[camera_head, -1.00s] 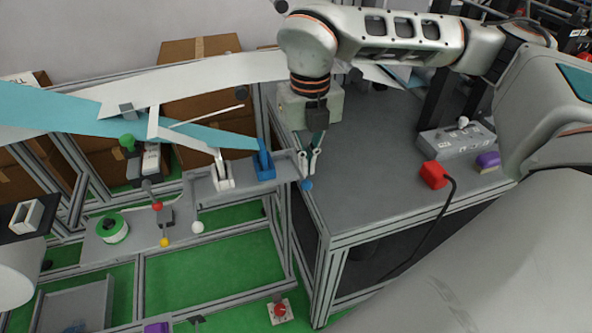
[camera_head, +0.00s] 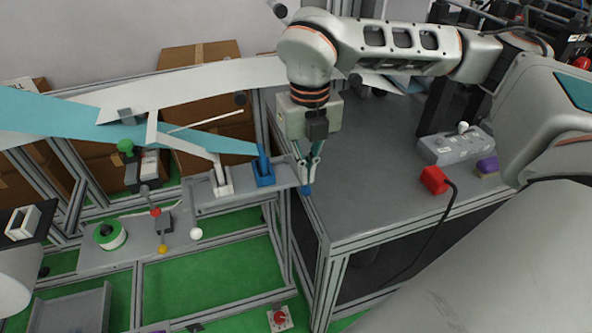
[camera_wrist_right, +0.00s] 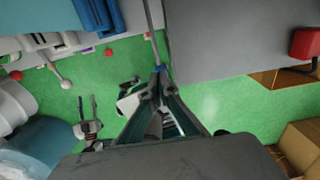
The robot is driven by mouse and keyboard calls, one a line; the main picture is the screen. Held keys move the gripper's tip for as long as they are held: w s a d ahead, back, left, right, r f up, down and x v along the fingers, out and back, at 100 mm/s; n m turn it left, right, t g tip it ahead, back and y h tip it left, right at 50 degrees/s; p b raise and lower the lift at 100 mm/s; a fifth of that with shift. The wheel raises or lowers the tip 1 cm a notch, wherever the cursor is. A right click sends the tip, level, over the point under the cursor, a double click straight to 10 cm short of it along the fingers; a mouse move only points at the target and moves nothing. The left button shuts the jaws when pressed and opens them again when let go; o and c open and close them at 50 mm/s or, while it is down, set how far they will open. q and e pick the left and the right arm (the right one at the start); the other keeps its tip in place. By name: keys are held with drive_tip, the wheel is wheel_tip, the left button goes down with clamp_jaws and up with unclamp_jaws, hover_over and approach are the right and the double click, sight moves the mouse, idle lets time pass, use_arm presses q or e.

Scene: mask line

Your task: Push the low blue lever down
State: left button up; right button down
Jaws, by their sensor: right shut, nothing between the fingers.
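A small blue knob (camera_head: 306,189) shows at the right end of the shelf, by the grey table's left edge. In the right wrist view the blue knob (camera_wrist_right: 160,68) sits at the fingertips, at the end of a thin grey rod. My right gripper (camera_head: 308,178) points down and is shut and empty, with its tips just above or touching the knob; contact is unclear. The gripper also fills the lower middle of the right wrist view (camera_wrist_right: 160,80). A larger upright blue lever (camera_head: 263,170) on a blue base stands left of it. My left gripper is out of view.
A white lever (camera_head: 221,180) stands beside the larger blue lever. Red (camera_head: 155,212), yellow (camera_head: 162,250) and white (camera_head: 195,233) knobs are further left. A red block (camera_head: 434,180) with a cable lies on the grey table (camera_head: 370,205). Blue and white strips cross above the shelf.

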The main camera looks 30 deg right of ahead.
sight(306, 186)
drive_tip(key=shift+f, duration=0.1)
idle(0.5)
drive_tip(key=shift+f+b, duration=1.35)
drive_tip(key=shift+f, duration=0.6)
drive_tip(key=shift+f+b, duration=0.35)
drive_tip(key=shift+f, duration=0.25)
drive_tip(key=shift+r+p, duration=1.45)
drive_tip(key=shift+r, duration=0.75)
drive_tip(key=shift+r+p, duration=1.25)
drive_tip(key=shift+r, duration=0.7)
